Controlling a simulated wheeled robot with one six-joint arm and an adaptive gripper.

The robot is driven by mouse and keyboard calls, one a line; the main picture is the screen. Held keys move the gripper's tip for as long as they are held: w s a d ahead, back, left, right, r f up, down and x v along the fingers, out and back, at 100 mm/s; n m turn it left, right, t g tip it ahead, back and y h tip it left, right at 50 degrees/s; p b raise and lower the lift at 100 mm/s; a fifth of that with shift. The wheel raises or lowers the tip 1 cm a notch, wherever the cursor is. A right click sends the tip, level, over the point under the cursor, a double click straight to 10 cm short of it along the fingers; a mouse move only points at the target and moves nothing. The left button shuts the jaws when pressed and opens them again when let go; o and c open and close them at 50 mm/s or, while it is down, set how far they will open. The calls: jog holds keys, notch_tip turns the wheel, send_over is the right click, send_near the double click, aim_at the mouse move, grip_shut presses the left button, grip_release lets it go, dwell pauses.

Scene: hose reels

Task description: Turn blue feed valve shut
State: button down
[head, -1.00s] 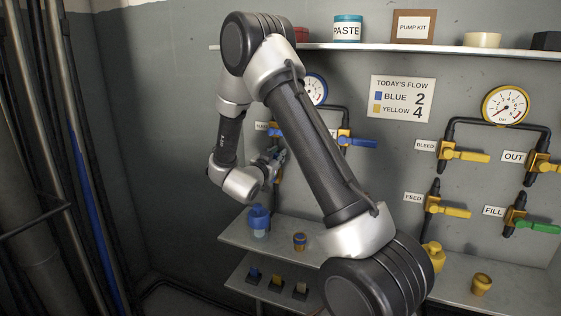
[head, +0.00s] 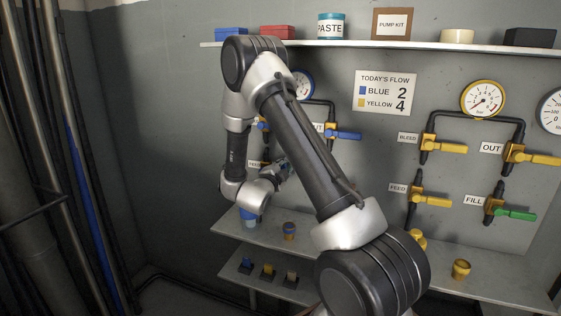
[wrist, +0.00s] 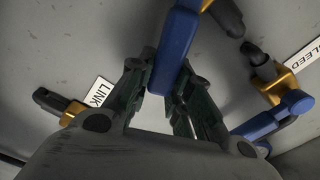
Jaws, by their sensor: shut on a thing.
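The blue feed valve's lever (wrist: 178,42) runs down between my fingers in the wrist view, with a little brass at its top end. My gripper (wrist: 163,82) is shut on this lever. Its own label is out of the wrist view. In the head view my gripper (head: 281,168) is at the wall, just right of a small FEED label (head: 256,164); my arm hides most of the valve there.
A blue bleed lever (wrist: 272,118) is close on the right in the wrist view, and a brass fitting (wrist: 62,108) by a LINK label is on the left. A blue-topped jar (head: 248,216) stands on the shelf below my wrist. The flow sign (head: 386,92) reads blue 2, yellow 4.

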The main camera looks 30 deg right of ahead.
jog(key=shift+s+d+f+m, duration=0.15)
jog(key=shift+s+f+m, duration=0.05)
jog(key=shift+f+m, duration=0.95)
jog(key=shift+s+d+f+m, duration=0.1)
jog(key=shift+s+f+m, duration=0.05)
jog(key=shift+f+m, duration=1)
jog(key=shift+r, duration=0.2)
jog(key=c, duration=1.3)
grip_release()
jog(key=v, duration=1.2)
